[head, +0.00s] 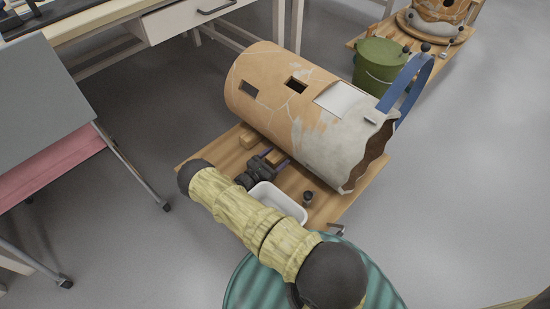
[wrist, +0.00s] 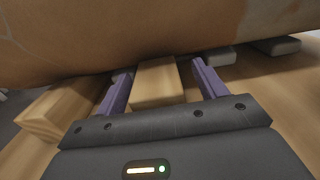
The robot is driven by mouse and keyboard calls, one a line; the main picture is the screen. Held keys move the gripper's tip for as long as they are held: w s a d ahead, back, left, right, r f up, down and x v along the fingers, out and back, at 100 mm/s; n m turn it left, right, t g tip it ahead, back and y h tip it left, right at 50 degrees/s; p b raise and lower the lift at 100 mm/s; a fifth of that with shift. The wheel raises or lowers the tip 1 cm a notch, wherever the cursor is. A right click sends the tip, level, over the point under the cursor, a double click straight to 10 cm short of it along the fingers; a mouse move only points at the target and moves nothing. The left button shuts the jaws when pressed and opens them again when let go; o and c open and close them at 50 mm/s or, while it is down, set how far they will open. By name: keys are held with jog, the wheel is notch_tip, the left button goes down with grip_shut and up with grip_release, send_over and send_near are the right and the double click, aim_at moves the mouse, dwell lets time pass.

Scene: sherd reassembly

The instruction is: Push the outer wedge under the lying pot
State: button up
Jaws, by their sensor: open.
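The large tan pot (head: 290,90) lies on its side on a wooden board, with pale grey patches and square openings in its wall. In the wrist view its curved underside (wrist: 130,35) fills the top. A wooden wedge (wrist: 158,88) sits between my gripper's (wrist: 160,73) two purple fingers, close under the pot. The fingers are apart, with gaps visible beside the wedge. A second wooden piece (wrist: 60,108) lies to the left of the fingers; a wooden block also shows left of my gripper in the head view (head: 246,138). I cannot tell which piece is the outer wedge.
A white tray (head: 290,208) and a small dark jar (head: 308,197) stand on the board (head: 345,200) near my arm. A blue strap (head: 412,85) arches at the pot's right end, near a green bucket (head: 378,65). Grey pieces (wrist: 220,56) lie beyond the right finger.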

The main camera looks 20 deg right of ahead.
jog(key=shift+s+a, duration=0.2)
jog(key=p+v, duration=0.5)
jog(key=v, duration=1.2)
jog(key=shift+f, duration=0.1)
